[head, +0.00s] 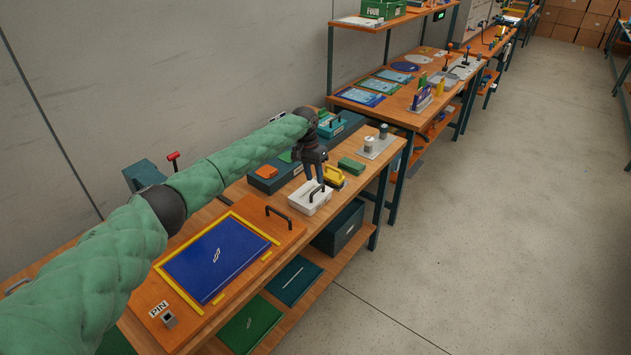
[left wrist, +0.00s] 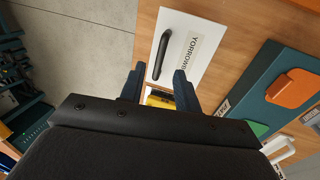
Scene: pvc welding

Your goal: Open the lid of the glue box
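A white box (head: 308,199) with a black bar handle on its lid stands on the wooden bench; the lid looks closed. In the left wrist view a white lid (left wrist: 198,62) shows a black handle (left wrist: 172,45) and a printed label that I cannot read as glue. A yellow box (head: 334,181) with a dark handle stands just behind the white one. I cannot tell which box is the glue box. My left gripper (head: 315,178) is above the white box, its fingers (left wrist: 159,85) apart and empty. The handle looks clear of the fingers. My right gripper is out of view.
A blue panel (head: 215,262) in a yellow frame lies on a wooden board in front. A dark case with an orange block (head: 266,172) is left of the white box. A green block (head: 351,166) and a plate with small jars (head: 371,145) lie beyond.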

